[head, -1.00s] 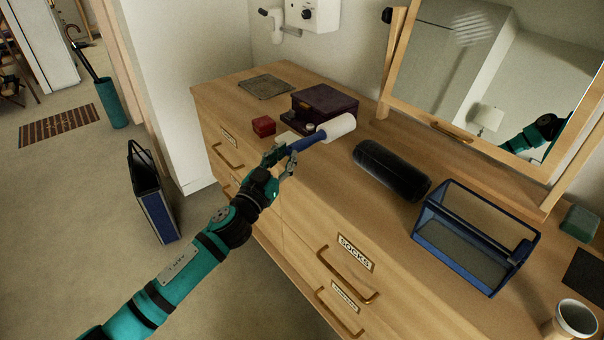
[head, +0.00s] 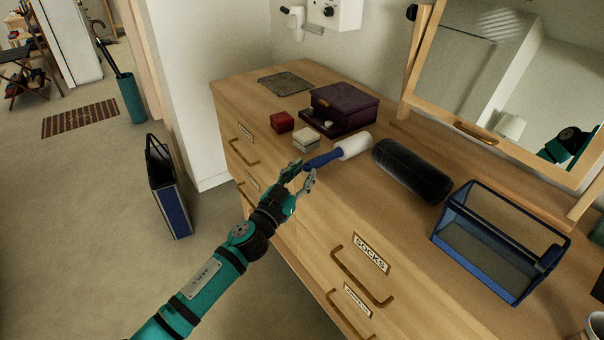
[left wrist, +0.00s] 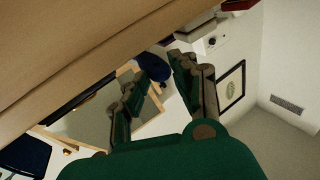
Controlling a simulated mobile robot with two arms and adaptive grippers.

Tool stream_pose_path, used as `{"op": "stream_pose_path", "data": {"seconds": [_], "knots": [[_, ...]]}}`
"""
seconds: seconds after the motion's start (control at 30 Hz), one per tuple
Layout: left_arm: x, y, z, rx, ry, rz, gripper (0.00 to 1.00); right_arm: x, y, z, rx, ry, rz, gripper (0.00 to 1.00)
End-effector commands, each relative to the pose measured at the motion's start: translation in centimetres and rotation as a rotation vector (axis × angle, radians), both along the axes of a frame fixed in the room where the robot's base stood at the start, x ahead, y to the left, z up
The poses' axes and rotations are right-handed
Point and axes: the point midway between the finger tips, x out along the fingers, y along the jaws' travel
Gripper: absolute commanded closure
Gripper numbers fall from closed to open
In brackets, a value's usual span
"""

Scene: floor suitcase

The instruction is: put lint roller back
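The lint roller (head: 338,154) has a white head and a blue handle. In the head view it points right and away from me, over the near part of the dresser top. My left gripper (head: 304,174) has its fingers on both sides of the handle's near end and looks shut on it. In the left wrist view, the dark blue handle (left wrist: 154,66) shows between the fingertips (left wrist: 160,68); the white head is hidden there. I cannot tell whether the roller touches the dresser top. My right gripper is out of view.
A black cylinder (head: 411,171) lies right of the roller, and an open blue caddy (head: 490,265) stands further right. A red box (head: 282,122), a pale box (head: 306,140) and a purple case (head: 343,104) stand behind. The wooden dresser (head: 390,222) has bare room in front of the cylinder.

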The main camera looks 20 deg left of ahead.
Motion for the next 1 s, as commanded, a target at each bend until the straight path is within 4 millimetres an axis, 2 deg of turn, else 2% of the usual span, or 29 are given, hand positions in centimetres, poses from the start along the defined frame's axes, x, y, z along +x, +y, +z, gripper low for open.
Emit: {"op": "stream_pose_path", "data": {"seconds": [0.1, 0.43, 0.57, 0.8, 1.0], "knots": [[0.0, 0.0, 0.0, 0.0, 0.0, 0.0, 0.59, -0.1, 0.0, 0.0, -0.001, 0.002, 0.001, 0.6], [-0.1, 0.0, 0.5, 0.001, 0.0, 0.0, 0.59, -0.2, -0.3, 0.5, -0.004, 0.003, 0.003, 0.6], [-2.0, 0.5, -0.1, -0.001, 0.004, 0.0, 0.59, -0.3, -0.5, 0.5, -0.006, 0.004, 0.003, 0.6], [-7.1, 1.8, -0.7, -0.001, 0.003, -0.001, 0.59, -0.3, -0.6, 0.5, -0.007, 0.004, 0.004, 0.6], [-10.3, 2.6, -1.0, -0.001, 0.001, 0.0, 0.59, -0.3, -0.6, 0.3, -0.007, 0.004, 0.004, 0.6]]}}
